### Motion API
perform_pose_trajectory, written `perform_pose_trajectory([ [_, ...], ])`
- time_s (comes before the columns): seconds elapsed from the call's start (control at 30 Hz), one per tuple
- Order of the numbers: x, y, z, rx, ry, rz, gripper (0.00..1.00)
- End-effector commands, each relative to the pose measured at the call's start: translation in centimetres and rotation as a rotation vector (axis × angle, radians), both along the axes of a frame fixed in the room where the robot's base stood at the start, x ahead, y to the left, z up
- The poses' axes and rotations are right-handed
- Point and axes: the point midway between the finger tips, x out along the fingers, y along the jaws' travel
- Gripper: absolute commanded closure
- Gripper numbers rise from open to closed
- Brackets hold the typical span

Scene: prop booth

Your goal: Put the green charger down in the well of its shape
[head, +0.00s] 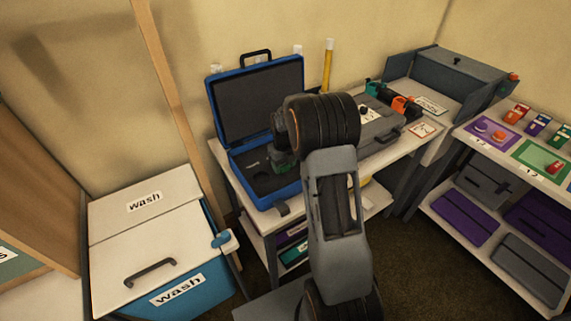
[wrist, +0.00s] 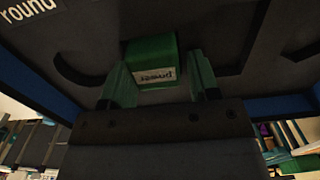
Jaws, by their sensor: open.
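The green charger (wrist: 150,62), a block with a white label, lies at the dark foam of the open blue case (head: 254,91). My gripper (wrist: 160,72) is open, with one finger on each side of the charger; small gaps seem to show beside it. In the head view the charger (head: 283,160) is partly hidden by my wrist. In the wrist view a curved well (wrist: 75,72) shows left of it, near a "round" label (wrist: 28,10), and another dark recess lies to the right. I cannot tell how deep the charger sits in a well.
The case's raised lid stands behind my gripper. A grey case (head: 375,125) and orange-ended tools (head: 405,106) lie to the right on the bench. A yellow stick (head: 328,65) stands behind. A blue "wash" bin (head: 160,270) is at left, and a shelf with coloured mats (head: 495,132) at right.

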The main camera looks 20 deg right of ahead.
Motion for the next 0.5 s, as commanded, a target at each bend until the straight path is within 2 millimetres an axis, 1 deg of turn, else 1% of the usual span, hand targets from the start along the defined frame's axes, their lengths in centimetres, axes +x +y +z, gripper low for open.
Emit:
perform_pose_trajectory([
  [0.03, -0.5, 0.6, -1.2, 0.011, 0.023, 0.002, 0.28],
  [0.27, -0.5, 0.6, -1.1, 0.011, 0.023, 0.001, 0.28],
  [0.37, -0.5, 0.6, -0.7, 0.011, 0.022, 0.001, 0.28],
  [0.5, -0.4, 0.5, 1.0, 0.011, 0.019, 0.000, 0.28],
])
